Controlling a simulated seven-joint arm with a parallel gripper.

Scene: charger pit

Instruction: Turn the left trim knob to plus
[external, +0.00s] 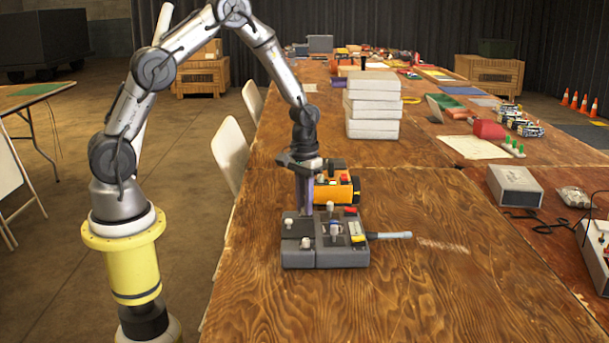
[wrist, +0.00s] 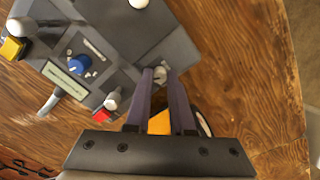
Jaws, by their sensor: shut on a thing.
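The grey control box (external: 327,258) stands on the wooden table, and it also fills the upper left of the wrist view (wrist: 150,45). My gripper (external: 304,212) points straight down at the box's far left part. In the wrist view its two fingers close on a small grey knob (wrist: 160,76), which appears to be the left trim knob. The fingers hide most of this knob, and its pointer direction and any plus mark cannot be read. A second silver-topped knob (wrist: 111,101) sits beside a red part on the box.
A grey cable or handle (external: 390,235) sticks out right. The front table is clear.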

